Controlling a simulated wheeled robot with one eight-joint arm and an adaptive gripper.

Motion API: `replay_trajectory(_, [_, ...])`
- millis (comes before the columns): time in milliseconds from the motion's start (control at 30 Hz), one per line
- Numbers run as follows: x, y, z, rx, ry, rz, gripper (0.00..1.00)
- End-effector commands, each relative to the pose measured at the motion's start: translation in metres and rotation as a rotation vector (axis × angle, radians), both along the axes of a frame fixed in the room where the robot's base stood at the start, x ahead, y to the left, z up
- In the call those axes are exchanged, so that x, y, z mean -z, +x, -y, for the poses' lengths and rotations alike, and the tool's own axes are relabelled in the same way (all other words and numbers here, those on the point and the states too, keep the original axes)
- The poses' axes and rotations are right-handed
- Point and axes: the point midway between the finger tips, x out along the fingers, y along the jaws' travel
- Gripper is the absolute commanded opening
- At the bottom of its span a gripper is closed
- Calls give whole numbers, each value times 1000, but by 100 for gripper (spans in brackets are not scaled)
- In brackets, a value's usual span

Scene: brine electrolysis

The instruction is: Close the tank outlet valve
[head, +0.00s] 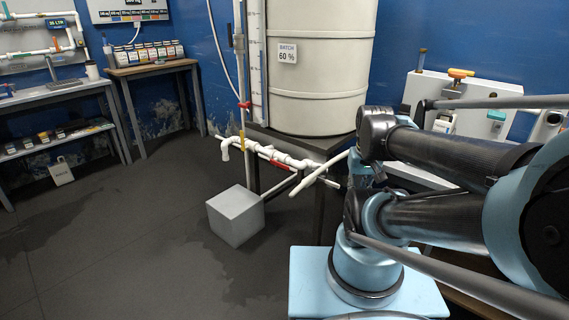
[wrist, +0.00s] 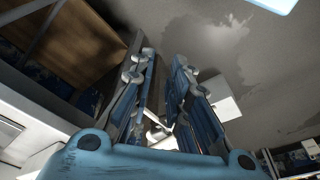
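The pale tank (head: 315,60), labelled "BATCH 60 %", stands on a dark stand. A white outlet pipe (head: 240,143) runs below it, with a downturned spout at its left end. A red valve handle (head: 277,163) lies along this pipe. My gripper (wrist: 165,60) shows in the wrist view with its two blue-and-dark fingers apart and no object clearly between them. In the head view my arm reaches in from the right. Pale bars near my wrist overlap the pipe's right end, and I cannot tell whether anything touches it. The valve handle is not clear in the wrist view.
A grey box (head: 236,216) stands on the floor below the pipe; it seems to show in the wrist view (wrist: 222,98). A second red handle (head: 244,105) sits on the vertical line. A bottle table (head: 150,68) stands back left. The left floor is open.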

Motion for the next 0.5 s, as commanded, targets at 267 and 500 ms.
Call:
replay_trajectory(267, [-9,-4,-2,-15,3,14,17])
replay_trajectory(500, [-34,37,-16,-121,17,28,17])
